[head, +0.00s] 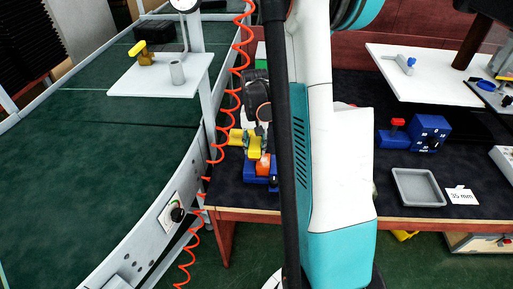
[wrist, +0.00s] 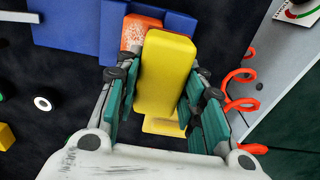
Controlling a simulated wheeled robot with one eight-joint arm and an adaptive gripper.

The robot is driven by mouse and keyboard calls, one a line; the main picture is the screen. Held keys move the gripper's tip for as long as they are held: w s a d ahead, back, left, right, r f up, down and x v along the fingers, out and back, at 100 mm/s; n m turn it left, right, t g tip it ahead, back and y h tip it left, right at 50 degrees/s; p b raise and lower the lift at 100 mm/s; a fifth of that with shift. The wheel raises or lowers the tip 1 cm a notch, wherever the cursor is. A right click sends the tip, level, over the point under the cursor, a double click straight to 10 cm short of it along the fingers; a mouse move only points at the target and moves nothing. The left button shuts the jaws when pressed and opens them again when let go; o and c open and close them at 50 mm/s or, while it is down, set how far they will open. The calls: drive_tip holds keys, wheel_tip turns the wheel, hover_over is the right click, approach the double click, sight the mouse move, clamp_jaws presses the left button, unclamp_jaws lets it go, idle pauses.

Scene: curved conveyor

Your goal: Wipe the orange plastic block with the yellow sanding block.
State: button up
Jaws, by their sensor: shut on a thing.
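The yellow sanding block (wrist: 165,72) is held between the teal-padded fingers of my gripper (wrist: 160,100) in the wrist view. In the head view the yellow sanding block (head: 253,147) shows at my gripper (head: 258,138), close above the workbench's left end. The orange plastic block (head: 263,165) sits at a blue holder (head: 256,179), just below the yellow block in the picture. In the wrist view the orange block (wrist: 140,32) shows pale speckles and is partly hidden behind the yellow block. I cannot tell whether the two blocks touch.
A coiled red hose (head: 216,150) hangs left of my gripper, beside the green conveyor (head: 80,150). A grey tray (head: 418,202), a "35 mm" card (head: 461,196) and a blue box (head: 429,133) stand on the dark bench at right. My arm hides the bench's middle.

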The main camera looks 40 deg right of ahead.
drive_tip(key=shift+w+r, duration=0.2)
drive_tip(key=shift+r, duration=0.35)
drive_tip(key=shift+s+r+p, duration=0.1)
drive_tip(key=shift+r+p, duration=1.3)
drive_tip(key=shift+r, duration=0.55)
drive_tip(key=shift+a+f, duration=0.1)
